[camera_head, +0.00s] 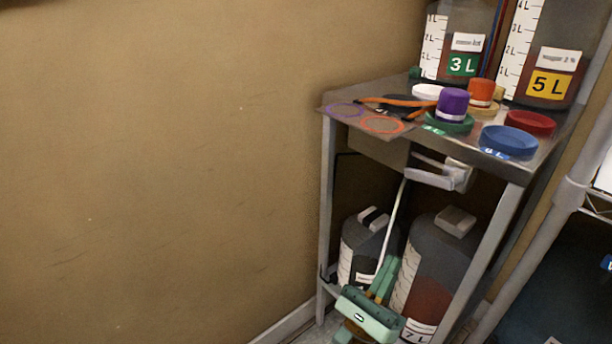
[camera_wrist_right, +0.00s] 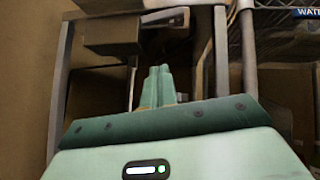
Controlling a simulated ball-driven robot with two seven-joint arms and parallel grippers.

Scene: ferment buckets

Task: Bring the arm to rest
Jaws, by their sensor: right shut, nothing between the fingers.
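My right gripper (camera_head: 388,272) is pale green and shows low in the head view, in front of the lower part of the metal stand (camera_head: 508,215). Its fingers point up and are shut with nothing between them. It also shows in the right wrist view (camera_wrist_right: 158,72), with the two fingers side by side. Behind it stand a dark vessel (camera_head: 362,240) and a larger vessel with reddish liquid marked 7 L (camera_head: 425,290), both partly hidden by the gripper. I cannot tell whether it touches them. My left gripper is not in view.
On the stand's top are a purple cap (camera_head: 453,103), an orange cap (camera_head: 481,92), a blue lid (camera_head: 508,139), a red lid (camera_head: 530,123) and vessels marked 3 L (camera_head: 463,65) and 5 L (camera_head: 550,85). A bare wall fills the left.

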